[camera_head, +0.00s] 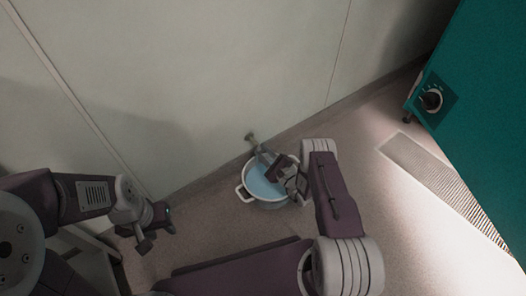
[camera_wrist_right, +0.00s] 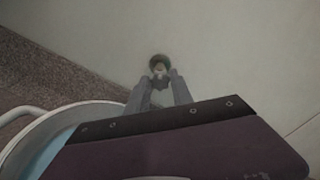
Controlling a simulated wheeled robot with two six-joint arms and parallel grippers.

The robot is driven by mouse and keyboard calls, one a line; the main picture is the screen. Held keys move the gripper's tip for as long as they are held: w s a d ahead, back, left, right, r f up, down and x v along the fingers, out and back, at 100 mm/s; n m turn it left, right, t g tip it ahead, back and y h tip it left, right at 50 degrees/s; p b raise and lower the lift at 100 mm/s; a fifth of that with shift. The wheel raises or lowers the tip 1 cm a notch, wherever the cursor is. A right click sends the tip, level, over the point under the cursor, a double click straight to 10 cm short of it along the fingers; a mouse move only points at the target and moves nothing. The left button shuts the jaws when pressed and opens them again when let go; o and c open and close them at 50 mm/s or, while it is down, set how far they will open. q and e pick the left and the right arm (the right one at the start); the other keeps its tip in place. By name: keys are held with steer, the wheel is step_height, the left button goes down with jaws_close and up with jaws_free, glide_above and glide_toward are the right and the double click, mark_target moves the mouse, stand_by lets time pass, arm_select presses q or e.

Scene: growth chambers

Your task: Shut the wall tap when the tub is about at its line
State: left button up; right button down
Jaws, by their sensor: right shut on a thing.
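The wall tap (camera_head: 250,137) sticks out of the pale wall above the tub. In the right wrist view the tap (camera_wrist_right: 158,64) shows as a small round fitting with a greenish edge. My right gripper (camera_head: 262,154) reaches over the tub and is shut on the tap; its fingers (camera_wrist_right: 159,82) sit either side of it. The white two-handled tub (camera_head: 268,205) stands on the floor below with blue water (camera_head: 257,182) in it. My arm hides part of the water, and I cannot make out the line or a stream. My left gripper (camera_head: 145,243) hangs away at left; its jaw opening is unclear.
A teal cabinet (camera_head: 480,110) with a round dial (camera_head: 432,99) stands at the right. A floor grille (camera_head: 430,175) lies before it. The wall runs close behind the tub.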

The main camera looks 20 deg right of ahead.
steer(key=shift+f, duration=0.1)
steer(key=c, duration=1.1)
jaws_free()
steer(key=shift+s+d+p, duration=0.1)
steer(key=shift+s+p, duration=0.1)
steer(key=shift+p, duration=0.1)
steer(key=p+v, duration=0.5)
steer(key=v, duration=0.3)
steer(key=shift+s+d, duration=0.1)
steer(key=shift+s, duration=0.25)
